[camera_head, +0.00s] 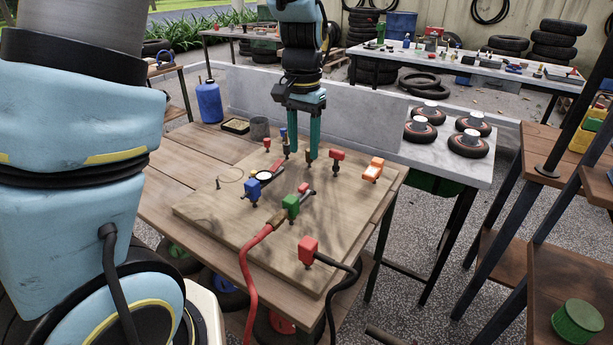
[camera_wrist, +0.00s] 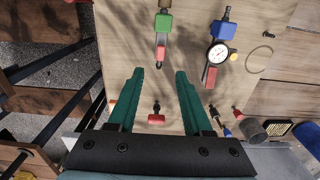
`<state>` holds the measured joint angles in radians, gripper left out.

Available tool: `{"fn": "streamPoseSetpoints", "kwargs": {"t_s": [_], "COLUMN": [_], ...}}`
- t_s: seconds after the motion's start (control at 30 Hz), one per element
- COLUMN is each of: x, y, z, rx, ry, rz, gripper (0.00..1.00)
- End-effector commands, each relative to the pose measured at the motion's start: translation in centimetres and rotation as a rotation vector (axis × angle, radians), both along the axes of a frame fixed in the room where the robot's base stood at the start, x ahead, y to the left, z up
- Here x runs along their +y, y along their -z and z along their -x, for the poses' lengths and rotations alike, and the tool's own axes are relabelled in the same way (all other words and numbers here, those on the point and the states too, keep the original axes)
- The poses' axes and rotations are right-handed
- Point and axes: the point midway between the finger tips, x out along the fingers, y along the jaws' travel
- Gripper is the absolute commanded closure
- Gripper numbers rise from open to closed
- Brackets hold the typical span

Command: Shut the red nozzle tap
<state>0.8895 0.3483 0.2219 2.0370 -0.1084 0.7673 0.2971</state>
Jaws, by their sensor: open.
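Several red fittings stand on the wooden board (camera_head: 235,230), and I cannot tell for sure which is the nozzle tap. A red block (camera_head: 308,250) with a black hose stands at the front right. A red-topped fitting (camera_head: 337,157) stands at the back right and shows between my fingers' bases in the wrist view (camera_wrist: 156,113). A red lever (camera_wrist: 160,53) extends from a green block (camera_wrist: 164,22), just beyond my fingertips in the wrist view. My gripper (camera_head: 301,154) is open and empty, pointing down above the board; its fingers are spread in the wrist view (camera_wrist: 158,73).
A blue block (camera_head: 252,190) with a round gauge (camera_wrist: 219,53) stands beside the green block. A red hose (camera_head: 246,275) runs off the front edge. An orange block (camera_head: 374,168), a grey can (camera_head: 260,128) and a blue jug (camera_head: 209,103) stand around. A grey panel (camera_head: 330,110) rises behind.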

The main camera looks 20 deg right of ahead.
Motion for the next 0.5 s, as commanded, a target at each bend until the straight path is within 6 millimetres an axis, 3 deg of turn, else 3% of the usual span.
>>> {"fn": "streamPoseSetpoints", "kwargs": {"t_s": [0.3,0.5], "x": [0.2,0.1], "y": [5.8,8.4], "z": [0.1,0.0], "rx": [0.005,0.003], "ry": [-0.003,-0.003], "rz": [-0.004,-0.002], "gripper": [0.5,0.5]}}
